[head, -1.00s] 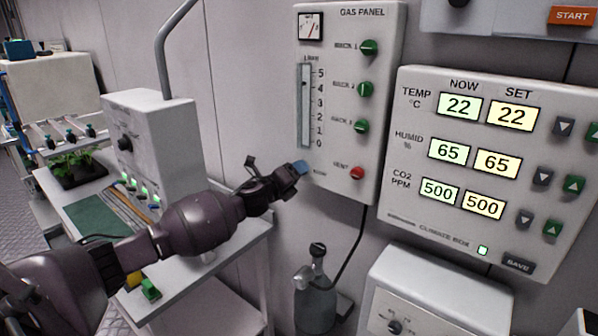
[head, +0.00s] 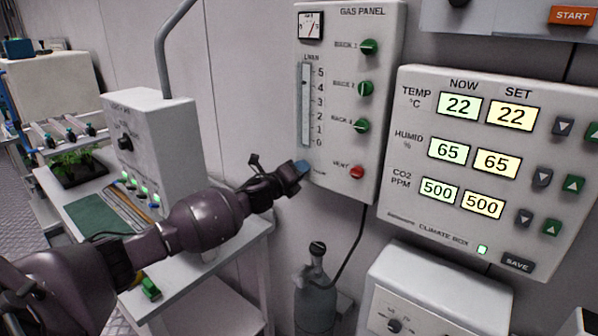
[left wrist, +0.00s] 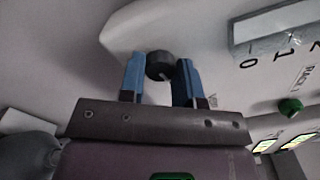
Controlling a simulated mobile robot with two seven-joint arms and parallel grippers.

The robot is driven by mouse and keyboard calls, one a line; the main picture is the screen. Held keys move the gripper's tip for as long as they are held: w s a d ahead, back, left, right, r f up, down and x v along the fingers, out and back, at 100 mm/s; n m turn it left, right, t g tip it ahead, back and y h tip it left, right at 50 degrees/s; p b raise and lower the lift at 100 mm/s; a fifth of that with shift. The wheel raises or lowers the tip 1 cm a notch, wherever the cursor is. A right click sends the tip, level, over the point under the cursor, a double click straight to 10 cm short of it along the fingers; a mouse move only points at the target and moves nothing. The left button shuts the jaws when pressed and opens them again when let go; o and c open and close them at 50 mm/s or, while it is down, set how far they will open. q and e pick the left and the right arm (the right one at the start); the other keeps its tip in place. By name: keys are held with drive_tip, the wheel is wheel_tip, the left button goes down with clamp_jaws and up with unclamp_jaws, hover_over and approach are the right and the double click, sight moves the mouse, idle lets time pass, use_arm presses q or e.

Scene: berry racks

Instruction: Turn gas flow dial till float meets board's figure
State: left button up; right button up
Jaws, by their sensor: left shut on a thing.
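The gas panel (head: 383,30) hangs on the wall with a flow tube (head: 305,110) marked 0 to 5. A small dark mark, seemingly the float, shows in the tube between 4 and 5. My left gripper (head: 301,168) is at the panel's lower left, below the tube, and hides the flow dial in the head view. In the left wrist view, the dark round dial (left wrist: 159,65) sits between the blue fingertips of the left gripper (left wrist: 160,80), which is shut on it. I cannot pick out a board with a flow figure. My right gripper is not in view.
Green rack knobs (head: 366,88) and a red vent knob (head: 357,172) sit right of the tube. The climate box (head: 440,232) is further right. A grey bottle (head: 315,290) stands below the panel. A bench (head: 200,270) with instruments lies under my left arm.

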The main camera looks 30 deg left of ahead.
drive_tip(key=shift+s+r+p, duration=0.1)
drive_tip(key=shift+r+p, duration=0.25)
drive_tip(key=shift+p, duration=0.05)
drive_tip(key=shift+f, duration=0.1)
use_arm(q)
drive_tip(key=shift+n, duration=0.8)
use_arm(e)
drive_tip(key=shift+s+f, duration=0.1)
use_arm(q)
drive_tip(key=o, duration=0.9)
drive_tip(key=shift+s, duration=0.1)
drive_tip(key=s, duration=0.3)
drive_tip(key=s+b, duration=0.1)
drive_tip(key=s, duration=0.3)
drive_tip(key=s+a, duration=0.1)
drive_tip(key=s, duration=0.2)
drive_tip(key=shift+s, duration=0.35)
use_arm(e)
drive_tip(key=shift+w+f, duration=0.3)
use_arm(q)
drive_tip(key=shift+f, duration=0.1)
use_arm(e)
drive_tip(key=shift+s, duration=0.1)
